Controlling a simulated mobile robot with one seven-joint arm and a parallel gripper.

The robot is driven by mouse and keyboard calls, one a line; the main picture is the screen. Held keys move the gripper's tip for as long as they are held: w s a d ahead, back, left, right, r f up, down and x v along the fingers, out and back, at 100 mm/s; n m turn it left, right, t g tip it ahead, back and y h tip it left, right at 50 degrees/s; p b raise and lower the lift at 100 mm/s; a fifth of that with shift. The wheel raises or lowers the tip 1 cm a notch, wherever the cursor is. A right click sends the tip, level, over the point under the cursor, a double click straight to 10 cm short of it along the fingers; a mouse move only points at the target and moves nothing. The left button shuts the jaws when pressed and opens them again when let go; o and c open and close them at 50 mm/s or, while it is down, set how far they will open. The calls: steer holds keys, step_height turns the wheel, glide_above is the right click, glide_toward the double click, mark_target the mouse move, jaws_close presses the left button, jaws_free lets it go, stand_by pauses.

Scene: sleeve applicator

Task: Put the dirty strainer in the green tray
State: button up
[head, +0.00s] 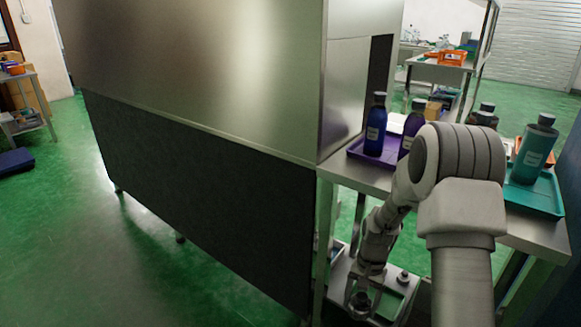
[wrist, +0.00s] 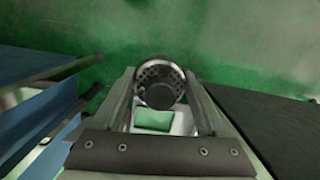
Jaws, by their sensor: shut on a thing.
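My gripper (head: 360,298) is low beside the metal table, at about the height of its lower shelf. In the wrist view, my gripper (wrist: 165,85) is shut on the strainer (wrist: 160,72), a round metal piece with a perforated face and a dark round centre. The strainer sits between the fingertips; in the head view it is small and dim, and I cannot make out dirt on it. A teal-green tray (head: 546,203) lies on the table top at the right, partly hidden by my arm. A small green patch (wrist: 154,119) shows below the strainer; I cannot tell what it is.
A purple tray (head: 360,152) holds purple bottles (head: 375,125). A teal bottle (head: 533,150) stands in the teal-green tray. A large metal cabinet (head: 200,70) with a dark lower panel blocks the left of the table. Small metal items (head: 403,277) sit on the lower shelf. Green floor is open at left.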

steer(key=s+a+r+n, duration=0.2)
steer(key=a+r+n, duration=0.2)
steer(key=r+n, duration=0.2)
steer(key=shift+s+r+h, duration=0.3)
steer(key=shift+r+h, duration=0.1)
steer(key=shift+r, duration=0.1)
